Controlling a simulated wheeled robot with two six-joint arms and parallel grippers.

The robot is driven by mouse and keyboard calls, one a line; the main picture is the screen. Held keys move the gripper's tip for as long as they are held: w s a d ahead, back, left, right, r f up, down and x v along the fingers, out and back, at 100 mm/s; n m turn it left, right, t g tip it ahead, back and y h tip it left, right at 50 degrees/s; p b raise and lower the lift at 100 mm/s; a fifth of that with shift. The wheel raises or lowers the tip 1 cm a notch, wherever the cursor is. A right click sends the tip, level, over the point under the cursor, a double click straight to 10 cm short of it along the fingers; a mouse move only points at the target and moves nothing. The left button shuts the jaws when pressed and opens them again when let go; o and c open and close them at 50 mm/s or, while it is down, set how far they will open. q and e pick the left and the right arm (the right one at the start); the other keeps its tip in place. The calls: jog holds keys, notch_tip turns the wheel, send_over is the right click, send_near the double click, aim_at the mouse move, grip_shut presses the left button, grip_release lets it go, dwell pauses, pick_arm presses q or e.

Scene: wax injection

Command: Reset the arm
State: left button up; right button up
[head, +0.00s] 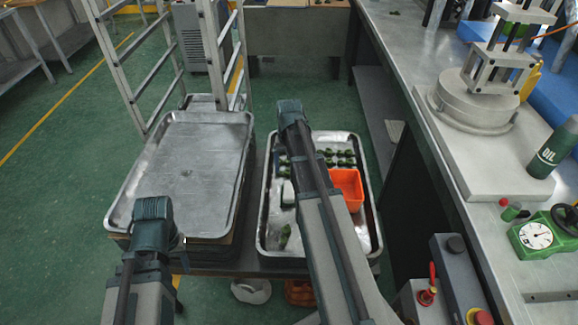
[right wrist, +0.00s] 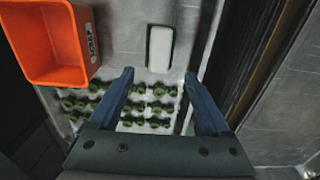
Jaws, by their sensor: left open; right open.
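My right arm reaches over the right tray (head: 373,225) in the head view, its end (head: 290,115) near the tray's far edge. In the right wrist view my right gripper (right wrist: 163,82) is open, with nothing between its blue fingers. It hangs above several small green parts (right wrist: 155,105), with a white block with a green edge (right wrist: 160,47) just beyond its fingertips. My left gripper (head: 155,212) is by the near edge of the left tray (head: 190,165); its fingers are largely hidden, and no object shows in it.
An orange bin (head: 347,185) stands in the right tray and also shows in the right wrist view (right wrist: 50,42). The left tray is empty. A ladder-like metal frame (head: 135,75) stands behind it. A workbench (head: 440,130) with an oil bottle (head: 555,147) and a green gauge (head: 538,236) borders the right.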

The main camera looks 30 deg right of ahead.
jog(key=s+a+r+n+p, duration=0.2)
jog(key=s+a, duration=0.3)
jog(key=a, duration=0.5)
jog(key=s+a+r+n+p, duration=0.1)
jog(key=s+a+n, duration=0.3)
jog(key=a, duration=0.6)
jog(key=s+a+r+n+h+p, duration=0.1)
jog(key=s+a+r+n+p, duration=0.1)
jog(key=s+a+n, duration=0.2)
jog(key=s+a, duration=0.3)
jog(key=a, duration=0.3)
jog(key=shift+s+a+r+p, duration=0.25)
jog(key=shift+r+p, duration=0.1)
jog(key=shift+r, duration=0.05)
jog(key=shift+o, duration=0.5)
jog(key=shift+d, duration=0.1)
